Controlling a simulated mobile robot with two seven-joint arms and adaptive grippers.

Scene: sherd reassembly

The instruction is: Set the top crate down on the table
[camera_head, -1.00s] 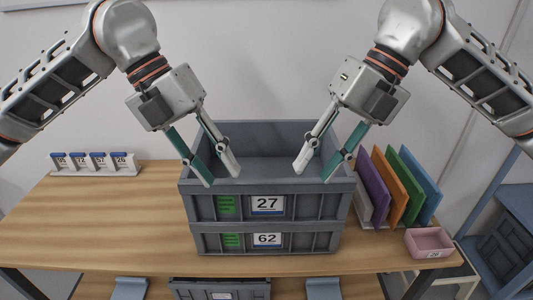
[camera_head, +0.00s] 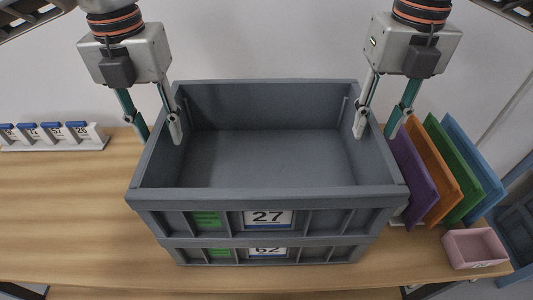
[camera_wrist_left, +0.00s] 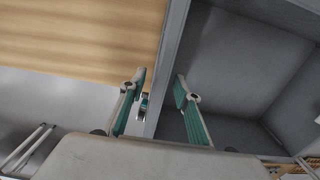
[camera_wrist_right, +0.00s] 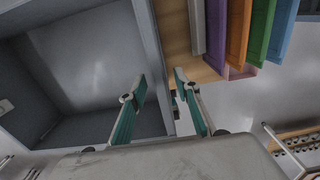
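The top crate (camera_head: 270,224), grey and labelled 27, sits stacked on the lower crate (camera_head: 266,253), labelled 62, on the table (camera_head: 70,210). The top crate is empty inside. My left gripper (camera_head: 160,138) is open and straddles its left wall, one finger inside and one outside. In the left wrist view the wall (camera_wrist_left: 168,70) runs between the parted fingers. My right gripper (camera_head: 375,136) is open and straddles the right wall likewise. The right wrist view shows that wall (camera_wrist_right: 152,60) between its fingers. I cannot tell whether any finger touches a wall.
Purple, orange, green and blue upright panels (camera_head: 455,165) stand close to the crates' right side, with a pink bin (camera_head: 475,248) in front of them. Numbered cards (camera_head: 55,137) stand at the back left. The table left of the crates is clear.

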